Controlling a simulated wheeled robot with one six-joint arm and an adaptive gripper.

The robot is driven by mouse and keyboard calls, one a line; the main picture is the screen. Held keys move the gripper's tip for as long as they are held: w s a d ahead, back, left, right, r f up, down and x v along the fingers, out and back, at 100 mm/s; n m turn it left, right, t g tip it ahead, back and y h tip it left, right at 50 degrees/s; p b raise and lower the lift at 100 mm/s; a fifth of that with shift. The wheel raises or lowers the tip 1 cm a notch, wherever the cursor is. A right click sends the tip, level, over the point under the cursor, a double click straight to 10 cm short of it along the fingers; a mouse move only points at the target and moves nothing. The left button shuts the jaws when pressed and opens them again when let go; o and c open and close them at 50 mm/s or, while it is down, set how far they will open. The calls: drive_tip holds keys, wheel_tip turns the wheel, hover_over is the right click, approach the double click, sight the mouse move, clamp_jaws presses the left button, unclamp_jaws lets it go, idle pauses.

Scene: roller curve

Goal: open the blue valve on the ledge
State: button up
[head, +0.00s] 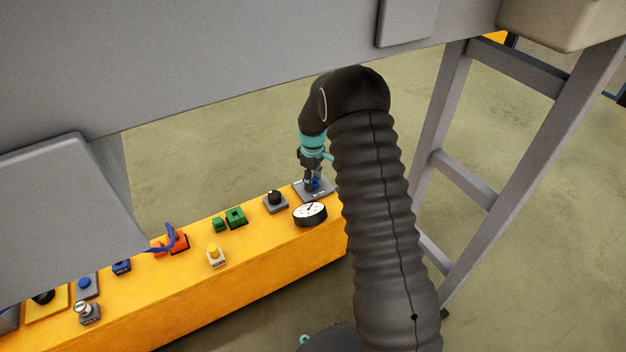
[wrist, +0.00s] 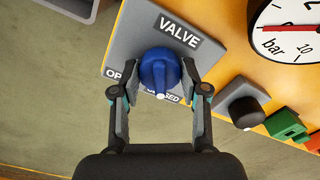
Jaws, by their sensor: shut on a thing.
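The blue valve (wrist: 158,70) is a round blue knob on a grey plate (wrist: 130,40) labelled "VALVE". The lettering below it is partly covered: "OP" shows at the left and "SED" at the right. A white mark on the knob points towards the "SED" side. My gripper (wrist: 159,82) has its two fingers on either side of the knob, shut on it. In the head view my gripper (head: 311,176) reaches down to the valve (head: 315,184) at the right end of the orange ledge (head: 265,245).
A pressure gauge (head: 310,213) and a black knob (head: 275,200) sit close to the valve. A grey frame (head: 480,180) stands right of my arm.

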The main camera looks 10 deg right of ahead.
sight(313, 178)
drive_tip(key=m, duration=1.1)
drive_tip(key=shift+b, duration=0.35)
drive_tip(key=shift+m, duration=2.1)
drive_tip(key=o, duration=1.1)
drive_tip(key=shift+o, duration=0.2)
wheel_tip(313, 178, up, 12)
